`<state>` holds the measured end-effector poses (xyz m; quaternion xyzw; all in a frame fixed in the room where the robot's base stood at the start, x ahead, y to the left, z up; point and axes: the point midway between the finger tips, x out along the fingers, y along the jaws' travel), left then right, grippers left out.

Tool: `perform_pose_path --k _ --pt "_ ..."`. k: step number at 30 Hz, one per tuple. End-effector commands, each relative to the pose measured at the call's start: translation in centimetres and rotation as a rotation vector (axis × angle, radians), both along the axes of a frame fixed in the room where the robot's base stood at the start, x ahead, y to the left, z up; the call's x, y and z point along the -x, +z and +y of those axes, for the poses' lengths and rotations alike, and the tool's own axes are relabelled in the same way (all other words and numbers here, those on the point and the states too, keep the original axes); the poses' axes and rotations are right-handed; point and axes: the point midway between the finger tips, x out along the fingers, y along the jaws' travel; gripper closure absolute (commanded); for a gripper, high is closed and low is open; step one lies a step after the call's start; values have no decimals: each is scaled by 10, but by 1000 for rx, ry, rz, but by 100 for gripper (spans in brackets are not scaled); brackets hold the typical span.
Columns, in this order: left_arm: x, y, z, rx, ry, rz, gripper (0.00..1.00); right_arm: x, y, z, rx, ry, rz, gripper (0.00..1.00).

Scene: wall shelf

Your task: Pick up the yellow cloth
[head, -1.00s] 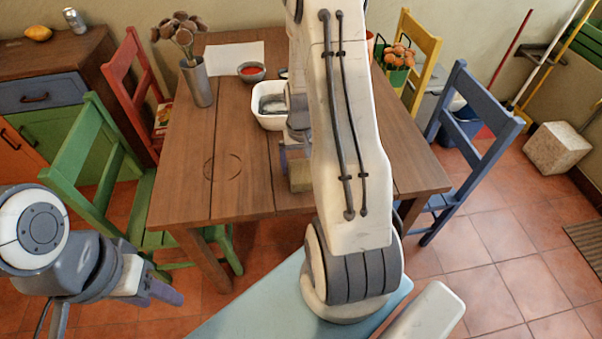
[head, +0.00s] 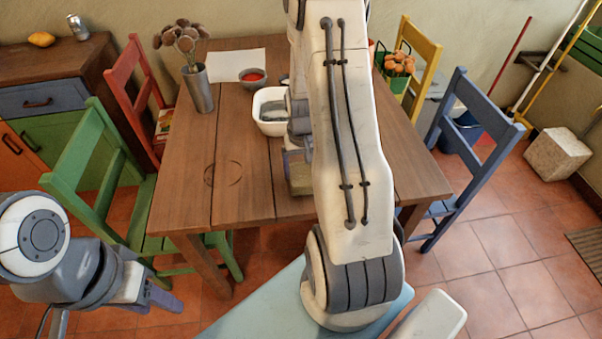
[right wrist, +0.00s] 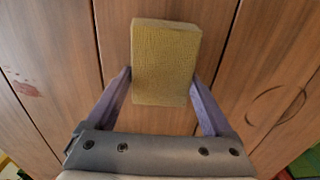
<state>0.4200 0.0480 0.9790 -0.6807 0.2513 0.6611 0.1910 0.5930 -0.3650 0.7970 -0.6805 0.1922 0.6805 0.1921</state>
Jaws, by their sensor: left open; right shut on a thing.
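The yellow cloth (right wrist: 165,62) shows in the right wrist view as a thick, textured, folded yellow block. My right gripper (right wrist: 162,82) is shut on it, with one purple finger against each side. In the head view the cloth (head: 300,184) is partly hidden by my right arm and gripper (head: 296,166), near the front of the wooden table (head: 240,195). I cannot tell whether it touches the tabletop. My left gripper (head: 164,299) is open and empty, low at the left, in front of the table and apart from everything.
The table's front left is clear.

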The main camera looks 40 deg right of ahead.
Motion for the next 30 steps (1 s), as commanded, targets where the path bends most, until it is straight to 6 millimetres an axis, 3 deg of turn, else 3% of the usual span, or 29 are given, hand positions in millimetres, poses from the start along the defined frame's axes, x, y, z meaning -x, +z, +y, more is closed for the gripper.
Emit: perform_pose_path --k 5,15,22,30 --pt "0 0 0 0 0 0 50 2 32 -2 3 -3 -4 76" --pt "0 -1 0 0 0 0 50 71 75 -38 3 -7 -3 76" --pt "0 -1 0 0 0 0 50 98 93 -51 1 -3 -1 76" --pt "0 -1 0 0 0 0 50 104 97 -54 0 1 0 76"
